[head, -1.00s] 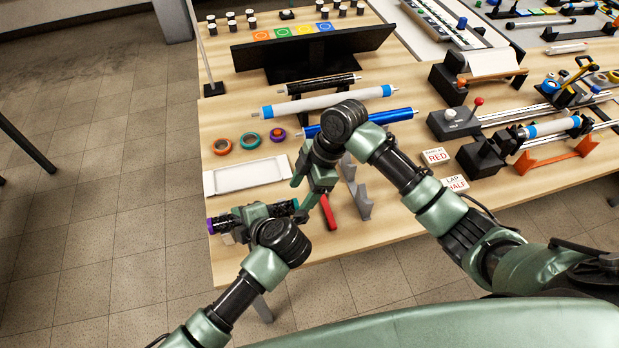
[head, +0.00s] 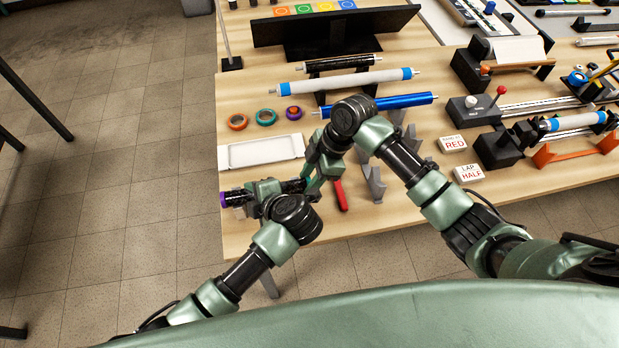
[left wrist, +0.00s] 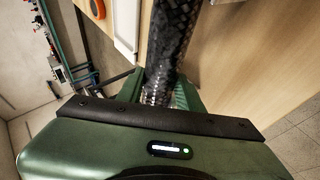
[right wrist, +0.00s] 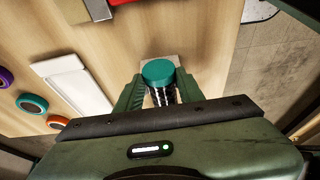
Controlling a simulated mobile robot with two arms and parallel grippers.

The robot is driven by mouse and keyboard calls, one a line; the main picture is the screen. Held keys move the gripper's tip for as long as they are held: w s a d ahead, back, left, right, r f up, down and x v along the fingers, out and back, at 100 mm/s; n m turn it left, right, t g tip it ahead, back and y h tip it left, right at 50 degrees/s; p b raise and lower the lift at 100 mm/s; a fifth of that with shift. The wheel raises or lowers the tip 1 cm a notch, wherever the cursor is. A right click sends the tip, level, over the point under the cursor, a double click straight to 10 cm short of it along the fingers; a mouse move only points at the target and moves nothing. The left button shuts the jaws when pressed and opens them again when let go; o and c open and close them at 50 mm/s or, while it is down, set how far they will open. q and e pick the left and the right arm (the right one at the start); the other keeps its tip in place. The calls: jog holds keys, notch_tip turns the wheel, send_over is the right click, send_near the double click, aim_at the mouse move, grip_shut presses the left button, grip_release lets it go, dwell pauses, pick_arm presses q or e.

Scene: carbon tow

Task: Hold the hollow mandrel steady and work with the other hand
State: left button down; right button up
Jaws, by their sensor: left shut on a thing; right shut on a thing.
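The hollow mandrel is a dark, woven-patterned tube with a purple left end (head: 223,200). It lies across the front left of the table in the head view. My left gripper (head: 264,190) is shut around its body, and the patterned tube (left wrist: 172,50) runs between the fingers in the left wrist view. My right gripper (head: 311,184) is at the mandrel's right end. In the right wrist view a teal cap (right wrist: 158,70) on that end sits between its fingers, which are shut on it. My wrists hide part of the tube in the head view.
A white tray (head: 223,160) lies behind the mandrel, with orange (head: 230,122), teal and purple rings beyond. A red-handled tool (head: 341,196) and grey stands (head: 374,185) are right of my right gripper. Two cards, RED (head: 453,144) and LAP HALF (head: 469,173), lie further right.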

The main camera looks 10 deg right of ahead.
jog(key=shift+s, duration=0.1)
grip_shut()
pick_arm(q)
jog(key=shift+a, duration=0.1)
pick_arm(e)
jog(key=shift+d+f, duration=0.1)
jog(key=shift+d, duration=1.45)
jog(key=v, duration=0.7)
jog(key=shift+r, duration=0.4)
jog(key=shift+d, duration=0.1)
